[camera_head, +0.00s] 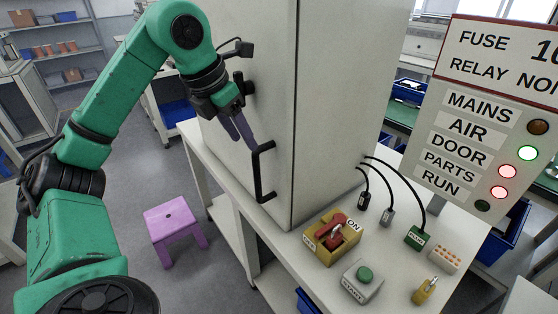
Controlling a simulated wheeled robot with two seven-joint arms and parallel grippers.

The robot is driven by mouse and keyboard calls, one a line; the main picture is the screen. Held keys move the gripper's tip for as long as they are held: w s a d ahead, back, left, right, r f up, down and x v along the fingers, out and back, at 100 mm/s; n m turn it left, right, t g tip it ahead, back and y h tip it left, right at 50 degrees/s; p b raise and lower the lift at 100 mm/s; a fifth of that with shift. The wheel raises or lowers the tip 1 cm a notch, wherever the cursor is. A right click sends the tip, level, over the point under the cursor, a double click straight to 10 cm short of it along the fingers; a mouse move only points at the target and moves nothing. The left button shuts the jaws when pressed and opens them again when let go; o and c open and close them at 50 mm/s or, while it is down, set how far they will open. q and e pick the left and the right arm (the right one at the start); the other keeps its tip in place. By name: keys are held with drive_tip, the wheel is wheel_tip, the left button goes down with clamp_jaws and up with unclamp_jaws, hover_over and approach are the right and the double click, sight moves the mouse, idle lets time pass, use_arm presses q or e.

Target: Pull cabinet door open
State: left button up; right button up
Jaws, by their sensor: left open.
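The cabinet (330,90) is a tall pale box on a white table, with its door (268,70) on the left face shut. A black bar handle (258,175) stands upright on the lower part of the door. My left gripper (243,140) is open, with its purple-grey fingers pointing down just left of the handle's upper end. I cannot tell whether a finger touches the handle. No object shows between the fingers. My right gripper is not in view.
On the table stand a yellow switch box (322,252) with a red knob, a grey box with a green button (362,282) and several cabled connectors. A labelled panel (480,120) stands right. A purple stool (174,228) is on the floor, left of the table.

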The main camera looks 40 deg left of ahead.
sight(254, 169)
use_arm(q)
drive_tip(key=x, duration=0.4)
drive_tip(key=s+b+x, duration=0.1)
drive_tip(key=x, duration=0.7)
drive_tip(key=shift+s+f+b, duration=0.15)
drive_tip(key=shift+f+b, duration=0.25)
drive_tip(key=shift+f, duration=0.1)
drive_tip(key=shift+d+f, duration=0.1)
drive_tip(key=shift+f, duration=0.2)
drive_tip(key=shift+c, duration=0.4)
clamp_jaws()
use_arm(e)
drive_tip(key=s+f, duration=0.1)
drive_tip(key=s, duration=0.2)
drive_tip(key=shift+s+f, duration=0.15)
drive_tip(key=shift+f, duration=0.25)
